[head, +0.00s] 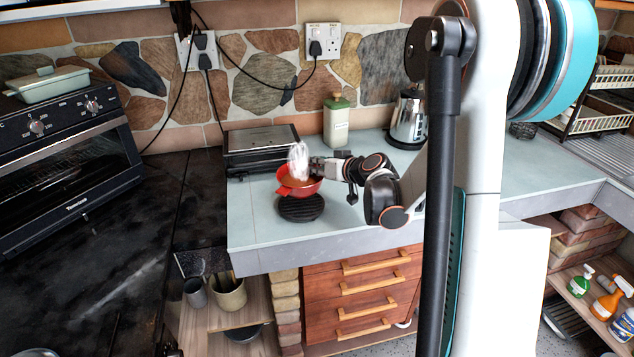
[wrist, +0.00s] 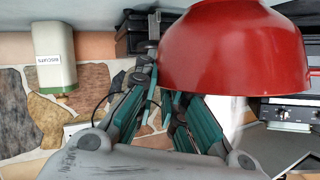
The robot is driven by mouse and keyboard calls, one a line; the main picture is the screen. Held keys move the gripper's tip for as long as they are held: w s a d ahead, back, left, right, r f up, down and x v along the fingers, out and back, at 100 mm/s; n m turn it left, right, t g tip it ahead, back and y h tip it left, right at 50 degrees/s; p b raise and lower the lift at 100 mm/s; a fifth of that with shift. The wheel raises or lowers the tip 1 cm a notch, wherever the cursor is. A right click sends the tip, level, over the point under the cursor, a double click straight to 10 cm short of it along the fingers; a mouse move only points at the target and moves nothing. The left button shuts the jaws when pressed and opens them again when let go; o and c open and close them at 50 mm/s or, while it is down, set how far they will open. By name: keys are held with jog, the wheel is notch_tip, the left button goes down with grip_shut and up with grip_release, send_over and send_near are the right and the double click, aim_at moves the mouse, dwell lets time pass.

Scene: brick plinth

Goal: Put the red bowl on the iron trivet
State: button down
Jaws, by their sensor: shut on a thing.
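The red bowl (head: 299,188) is in my gripper (head: 316,168), which is shut on its rim from the right in the head view. The bowl looks upright and shows just behind and above the round black iron trivet (head: 301,208) on the pale counter. The gap between bowl and trivet is hard to judge. In the wrist view, which is upside down, the red bowl (wrist: 230,50) fills the upper right, beside the gripper's fingers (wrist: 160,75). The trivet is not seen there. A whitish, clear shape (head: 298,160) shows at the bowl; I cannot tell what it is.
A black grill (head: 262,148) stands behind left of the bowl. A green-lidded canister (head: 336,122) and a steel kettle (head: 408,120) stand at the back. The counter's (head: 255,222) front left is clear. A toaster oven (head: 65,150) stands far left.

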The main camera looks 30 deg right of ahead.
jog(key=shift+f+b, duration=0.8)
jog(key=shift+f, duration=1.3)
jog(key=shift+f, duration=0.15)
jog(key=c, duration=1.7)
grip_release()
jog(key=shift+s+r, duration=0.3)
jog(key=p+v, duration=0.3)
jog(key=v, duration=0.8)
jog(key=shift+s+d, duration=0.1)
jog(key=shift+s, duration=0.1)
